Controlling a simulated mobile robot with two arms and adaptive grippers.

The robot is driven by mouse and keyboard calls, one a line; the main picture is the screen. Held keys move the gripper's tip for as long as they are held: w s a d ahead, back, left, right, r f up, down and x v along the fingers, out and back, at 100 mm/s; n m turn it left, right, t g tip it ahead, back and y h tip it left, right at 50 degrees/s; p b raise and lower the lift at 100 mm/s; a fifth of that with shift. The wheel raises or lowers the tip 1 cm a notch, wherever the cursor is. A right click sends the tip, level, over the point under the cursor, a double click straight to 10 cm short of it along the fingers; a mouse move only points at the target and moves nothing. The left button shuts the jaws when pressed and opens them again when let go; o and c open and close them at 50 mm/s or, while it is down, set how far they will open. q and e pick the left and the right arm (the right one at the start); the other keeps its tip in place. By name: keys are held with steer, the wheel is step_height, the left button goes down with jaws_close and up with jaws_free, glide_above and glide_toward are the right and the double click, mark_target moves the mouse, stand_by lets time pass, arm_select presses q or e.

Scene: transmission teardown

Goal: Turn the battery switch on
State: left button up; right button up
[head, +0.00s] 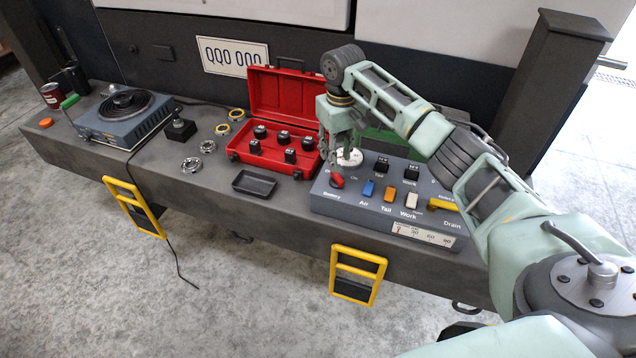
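The battery switch is a red knob (337,181) at the left end of a blue-grey control panel (345,204), above the label "Battery". Small lettering, including "On", is printed beside the knob. My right gripper (338,160) points down just above and behind the red knob, with its fingers apart and nothing seen between them. Whether a fingertip touches the knob is hard to tell. My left gripper is not in view.
The panel also has blue (368,188), orange (390,194) and white (412,200) switches and a yellow handle (442,203). An open red case (240,147) with dark parts, a black tray (254,184) and a hot-plate-like unit (100,126) stand left on the bench.

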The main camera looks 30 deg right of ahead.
mark_target(337, 175)
steer(key=f, duration=0.4)
steer(key=shift+d+f, duration=0.3)
steer(key=shift+f, duration=0.05)
step_height(337, 175, down, 2)
steer(key=shift+a+f, duration=0.1)
steer(key=shift+a, duration=0.05)
steer(key=shift+f, duration=0.1)
steer(key=c, duration=0.7)
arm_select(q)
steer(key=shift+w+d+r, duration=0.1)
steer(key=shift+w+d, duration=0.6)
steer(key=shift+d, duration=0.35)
arm_select(e)
jaws_close()
